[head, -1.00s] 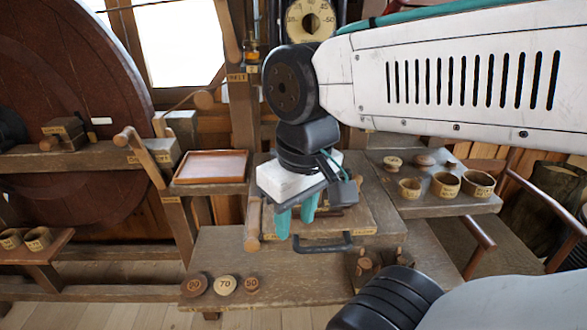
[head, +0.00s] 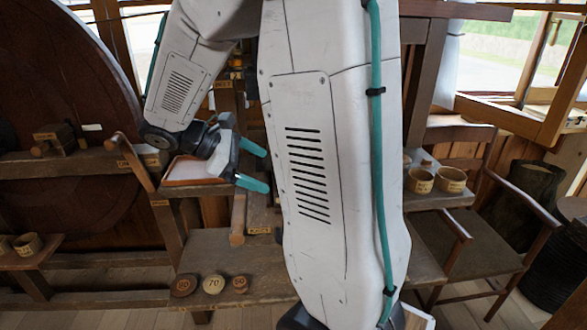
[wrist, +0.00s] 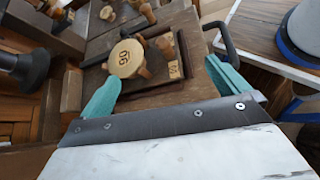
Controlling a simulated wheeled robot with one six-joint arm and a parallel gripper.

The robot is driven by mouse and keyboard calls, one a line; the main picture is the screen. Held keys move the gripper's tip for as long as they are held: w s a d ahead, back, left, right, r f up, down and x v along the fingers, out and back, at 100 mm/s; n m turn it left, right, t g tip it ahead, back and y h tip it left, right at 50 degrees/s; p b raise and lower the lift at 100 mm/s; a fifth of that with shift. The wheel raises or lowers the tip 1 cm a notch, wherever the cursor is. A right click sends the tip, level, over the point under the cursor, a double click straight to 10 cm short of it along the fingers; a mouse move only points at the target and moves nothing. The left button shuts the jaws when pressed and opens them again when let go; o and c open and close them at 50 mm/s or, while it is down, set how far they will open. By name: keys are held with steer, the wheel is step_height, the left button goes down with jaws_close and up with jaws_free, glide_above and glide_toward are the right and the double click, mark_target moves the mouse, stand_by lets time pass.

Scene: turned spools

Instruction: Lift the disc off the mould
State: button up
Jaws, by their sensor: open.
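In the head view my gripper (head: 257,166) points right beside the white-topped tray; my arm hides most of the bench there, including the disc.
Three numbered discs (head: 213,284) lie on the lower front bench. The white-topped tray (head: 197,171) is on the left shelf. Round wooden cups (head: 420,181) stand on the right shelf. A dark bar handle (wrist: 222,40) rises near the right finger in the wrist view.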

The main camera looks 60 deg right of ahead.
steer(key=w+d+f+n+h, duration=0.1)
steer(key=d, duration=0.1)
steer(key=w+d+f+n+g+h, duration=0.1)
steer(key=w+d, duration=0.1)
steer(key=w+d+f+n, duration=0.1)
steer(key=shift+w+d+g+h, duration=0.4)
steer(key=shift+d+f, duration=0.2)
steer(key=shift+d, duration=0.05)
steer(key=x, duration=0.7)
steer(key=shift+s+f, duration=0.1)
steer(key=shift+s, duration=0.15)
steer(key=shift+s+a, duration=0.1)
steer(key=shift+s, duration=0.05)
steer(key=c, duration=0.9)
steer(key=o, duration=0.9)
steer(key=shift+f, duration=0.1)
